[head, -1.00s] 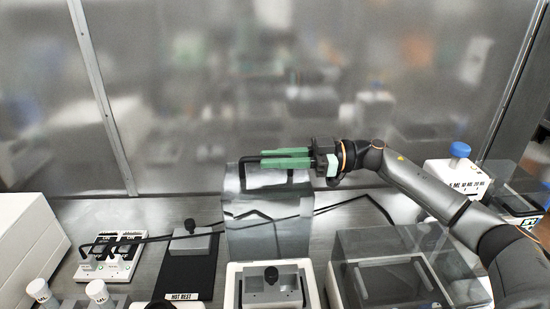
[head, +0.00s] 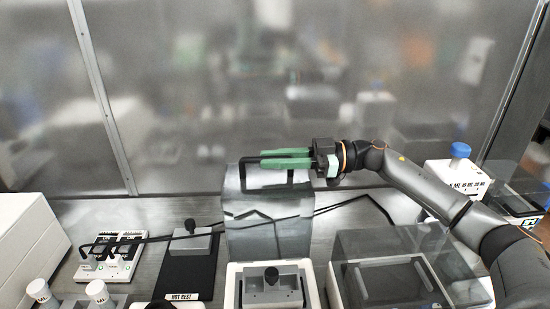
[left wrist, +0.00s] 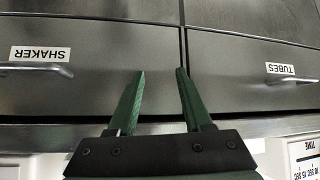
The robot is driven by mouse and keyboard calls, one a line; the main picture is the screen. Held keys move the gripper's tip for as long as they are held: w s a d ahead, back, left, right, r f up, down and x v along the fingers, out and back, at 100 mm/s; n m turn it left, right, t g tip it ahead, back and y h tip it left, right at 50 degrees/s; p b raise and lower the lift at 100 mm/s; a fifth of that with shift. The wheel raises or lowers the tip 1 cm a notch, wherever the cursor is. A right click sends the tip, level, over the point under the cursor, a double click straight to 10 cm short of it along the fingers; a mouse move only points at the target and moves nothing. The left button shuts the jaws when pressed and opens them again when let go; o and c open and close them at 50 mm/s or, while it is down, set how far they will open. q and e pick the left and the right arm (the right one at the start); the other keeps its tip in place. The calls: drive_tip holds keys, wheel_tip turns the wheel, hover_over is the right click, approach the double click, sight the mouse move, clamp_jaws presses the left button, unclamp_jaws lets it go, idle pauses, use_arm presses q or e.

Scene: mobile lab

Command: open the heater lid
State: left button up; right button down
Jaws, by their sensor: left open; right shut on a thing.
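The heater (head: 233,290) is a white unit at the bottom centre of the head view. My right gripper (head: 272,159), with green fingers, reaches in from the right and is shut on the lid handle. The fingers hide part of the handle. My left gripper (left wrist: 160,72) shows only in the left wrist view, open and empty in front of grey drawers.
A clear-covered box (head: 400,248) stands right of the heater. The black hot rest pad (head: 185,282) with a grey block (head: 192,240) lies left. A white rack (head: 92,272) and white-capped tubes (head: 97,291) are farther left. A blue-capped bottle (head: 459,150) stands back right.

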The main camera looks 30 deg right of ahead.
drive_tip(key=s+n, duration=0.1)
drive_tip(key=s+a+n, duration=0.1)
drive_tip(key=s, duration=0.1)
drive_tip(key=s+a+r+n, duration=0.1)
drive_tip(key=s, duration=0.1)
drive_tip(key=shift+s+a, duration=0.15)
drive_tip(key=shift+a, duration=0.1)
drive_tip(key=shift+s+a+r+n, duration=0.25)
drive_tip(key=shift+s+n, duration=0.05)
drive_tip(key=shift+s, duration=0.2)
drive_tip(key=c, duration=0.8)
unclamp_jaws()
drive_tip(key=shift+c, duration=0.2)
drive_tip(key=shift+d+f+b, duration=0.1)
drive_tip(key=shift+d+b, duration=0.05)
drive_tip(key=shift+b, duration=0.15)
